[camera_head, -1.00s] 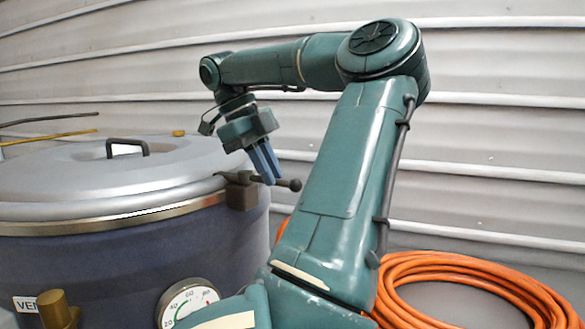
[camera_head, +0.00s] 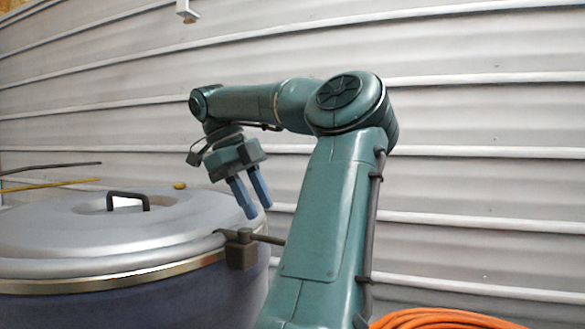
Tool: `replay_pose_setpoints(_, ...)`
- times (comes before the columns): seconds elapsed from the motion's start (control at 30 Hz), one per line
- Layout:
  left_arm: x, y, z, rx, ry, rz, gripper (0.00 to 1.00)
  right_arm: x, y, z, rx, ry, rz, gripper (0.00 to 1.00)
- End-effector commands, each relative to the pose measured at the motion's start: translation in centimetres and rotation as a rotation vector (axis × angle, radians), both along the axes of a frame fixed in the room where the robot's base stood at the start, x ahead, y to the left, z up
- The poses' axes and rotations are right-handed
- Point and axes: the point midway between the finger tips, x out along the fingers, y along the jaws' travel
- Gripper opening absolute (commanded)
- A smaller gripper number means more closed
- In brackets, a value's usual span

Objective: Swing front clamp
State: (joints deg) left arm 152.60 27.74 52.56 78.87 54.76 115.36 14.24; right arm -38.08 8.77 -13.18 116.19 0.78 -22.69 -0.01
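The front clamp (camera_head: 241,251) is a dark block with a bar, fixed at the right rim of the hopper's lid. Its handle (camera_head: 266,238) points right, and its far end is hidden behind my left arm. My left gripper (camera_head: 259,211) hangs above the clamp with its two blue fingers spread apart and nothing between them. The fingertips look a little above the handle and apart from it. The grey lid (camera_head: 75,235) lies on the dark blue hopper (camera_head: 150,308). My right gripper is not in view.
A dark lid handle (camera_head: 128,196) stands on the lid, with a small yellow knob (camera_head: 179,186) behind it. A coiled orange hose (camera_head: 435,318) lies at the bottom right. A corrugated wall (camera_head: 480,120) rises behind everything.

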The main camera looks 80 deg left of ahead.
Motion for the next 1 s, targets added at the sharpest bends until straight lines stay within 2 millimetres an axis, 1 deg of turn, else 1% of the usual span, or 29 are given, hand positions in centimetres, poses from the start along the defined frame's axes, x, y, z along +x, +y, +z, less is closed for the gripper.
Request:
replay_pose_setpoints(0.03, -0.5, 0.2, 1.6, 0.002, -0.006, -0.004, 0.34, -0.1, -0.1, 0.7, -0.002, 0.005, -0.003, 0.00)
replay_pose_setpoints(0.13, -1.4, 0.4, 3.6, 0.002, -0.006, -0.004, 0.34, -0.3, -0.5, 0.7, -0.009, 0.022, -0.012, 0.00)
replay_pose_setpoints(0.2, -1.9, 0.5, 4.7, 0.002, -0.006, -0.003, 0.34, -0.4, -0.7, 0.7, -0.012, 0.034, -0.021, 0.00)
replay_pose_setpoints(0.33, -2.6, 0.7, 6.2, 0.000, -0.003, -0.002, 0.34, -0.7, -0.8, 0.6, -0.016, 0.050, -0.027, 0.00)
replay_pose_setpoints(0.5, -3.0, 0.8, 6.8, -0.002, -0.001, 0.001, 0.34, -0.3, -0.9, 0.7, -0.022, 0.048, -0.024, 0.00)
replay_pose_setpoints(1.0, -3.0, 0.8, 6.8, -0.001, -0.001, 0.001, 0.34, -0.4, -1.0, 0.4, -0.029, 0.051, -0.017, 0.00)
